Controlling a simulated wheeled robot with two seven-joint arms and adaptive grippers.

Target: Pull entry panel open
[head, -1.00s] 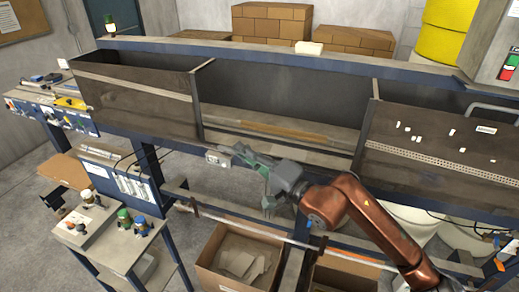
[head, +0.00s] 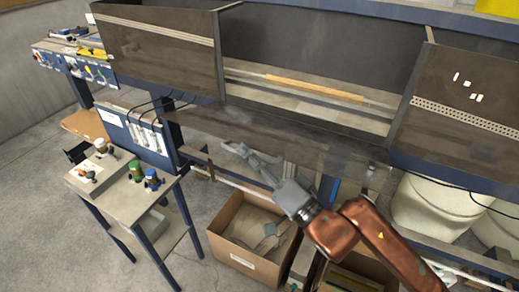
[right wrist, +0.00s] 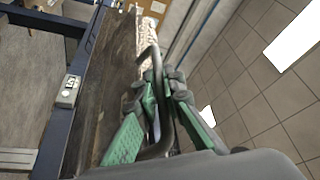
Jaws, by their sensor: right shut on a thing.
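The entry panel (head: 290,140) is a dark brown board along the machine front, just below the open middle bay; it stands folded down away from the opening. In the right wrist view a dark brown board (right wrist: 120,65) runs along the left side of my fingers. My right gripper (head: 238,150) is at the panel's lower left part. In the right wrist view its green fingers (right wrist: 163,85) are shut around a bent metal handle (right wrist: 150,50). My left gripper is not in view.
Dark fixed front panels (head: 160,50) and (head: 465,105) flank the bay. A cardboard box (head: 225,245) stands on the floor below my arm. A small side table (head: 100,190) with bottles stands at the left. A grey control box (right wrist: 68,92) sits on the blue frame.

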